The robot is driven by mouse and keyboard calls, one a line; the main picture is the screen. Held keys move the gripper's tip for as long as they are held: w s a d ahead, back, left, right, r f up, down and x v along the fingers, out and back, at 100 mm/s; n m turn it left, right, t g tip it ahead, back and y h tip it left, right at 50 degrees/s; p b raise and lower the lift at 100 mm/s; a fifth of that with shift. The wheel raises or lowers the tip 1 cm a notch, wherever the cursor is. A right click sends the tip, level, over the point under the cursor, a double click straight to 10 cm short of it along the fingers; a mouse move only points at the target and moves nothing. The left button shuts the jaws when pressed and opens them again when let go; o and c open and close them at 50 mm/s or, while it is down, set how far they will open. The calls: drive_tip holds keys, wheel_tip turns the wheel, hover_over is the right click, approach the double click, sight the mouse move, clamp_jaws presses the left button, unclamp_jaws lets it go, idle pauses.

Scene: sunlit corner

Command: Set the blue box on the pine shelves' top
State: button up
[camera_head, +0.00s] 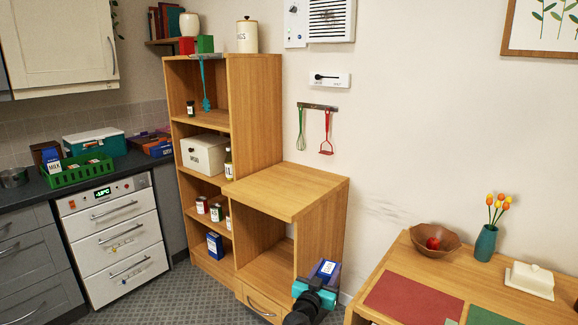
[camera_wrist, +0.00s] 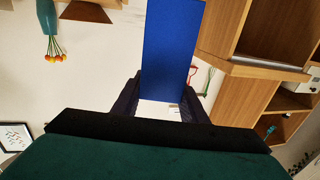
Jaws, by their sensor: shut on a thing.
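My gripper (camera_head: 318,285) is at the lower middle of the head view, in front of the low part of the pine shelves. It is shut on a blue box (camera_head: 327,268), which has a pale label. In the wrist view the blue box (camera_wrist: 172,45) stands out between the dark fingers (camera_wrist: 165,100). The pine shelves (camera_head: 255,110) have a tall left part and a lower right part with a bare flat top (camera_head: 285,188). The tall part's top (camera_head: 262,58) bears a cream canister (camera_head: 247,36), a green box (camera_head: 205,44) and a red box (camera_head: 187,46).
A similar blue box (camera_head: 215,246) stands on a low shelf, below several jars. A white bread bin (camera_head: 205,154) is on a middle shelf. At the right, a table (camera_head: 400,250) bears a wooden bowl (camera_head: 435,240), a teal vase (camera_head: 486,243) and a butter dish (camera_head: 530,280).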

sight(326, 278)
drive_tip(key=s, duration=0.1)
drive_tip(key=s+a+m+h, duration=0.1)
drive_tip(key=s, duration=0.1)
drive_tip(key=s+f+g+h, duration=0.1)
drive_tip(key=shift+s+a, duration=0.3)
drive_tip(key=s+d+r+m+g+h, duration=0.2)
drive_tip(key=s+d+m+g+h, duration=0.2)
drive_tip(key=s+d, duration=0.1)
drive_tip(key=shift+s+d, duration=0.4)
drive_tip(key=shift+s, duration=0.15)
